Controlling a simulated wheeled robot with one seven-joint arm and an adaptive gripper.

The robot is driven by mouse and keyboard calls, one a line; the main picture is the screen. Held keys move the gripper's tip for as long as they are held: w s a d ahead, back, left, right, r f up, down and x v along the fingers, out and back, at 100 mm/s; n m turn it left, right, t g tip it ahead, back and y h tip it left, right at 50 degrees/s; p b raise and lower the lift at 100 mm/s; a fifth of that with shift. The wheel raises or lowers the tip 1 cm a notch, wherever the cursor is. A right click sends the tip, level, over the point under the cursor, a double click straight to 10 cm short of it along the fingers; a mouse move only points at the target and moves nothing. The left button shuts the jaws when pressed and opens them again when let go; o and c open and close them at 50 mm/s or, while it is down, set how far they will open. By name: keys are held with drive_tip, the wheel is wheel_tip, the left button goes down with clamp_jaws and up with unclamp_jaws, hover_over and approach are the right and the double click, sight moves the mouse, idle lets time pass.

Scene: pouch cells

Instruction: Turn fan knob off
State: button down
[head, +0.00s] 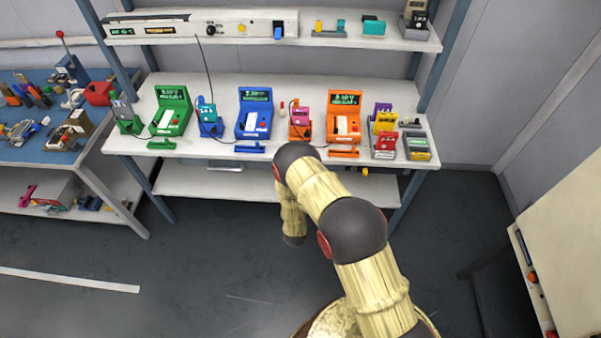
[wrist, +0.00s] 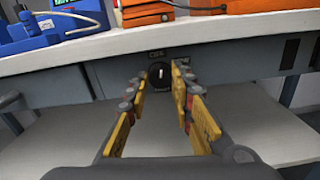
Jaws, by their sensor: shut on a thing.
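The fan knob (wrist: 158,74) is a round black knob with a pale upright mark, in the wrist view. It sits on the grey front rail (wrist: 112,76) under the white worktop, with small lettering above it. My gripper (wrist: 160,80) has its two yellow-padded fingers on either side of the knob and is shut on it. In the head view my arm hides both the knob and the gripper.
Above the knob, the white worktop (head: 225,88) holds green, blue (head: 254,112) and orange (head: 344,117) testers. Cables run between devices. A lower shelf (wrist: 75,135) lies beneath the gripper. A blue-topped bench (head: 62,150) stands left; floor is open in front.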

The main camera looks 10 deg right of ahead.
drive_tip(key=shift+f, duration=0.2)
drive_tip(key=c, duration=1.5)
unclamp_jaws()
drive_tip(key=shift+r, duration=0.1)
drive_tip(key=shift+c, duration=0.2)
drive_tip(key=v, duration=1.2)
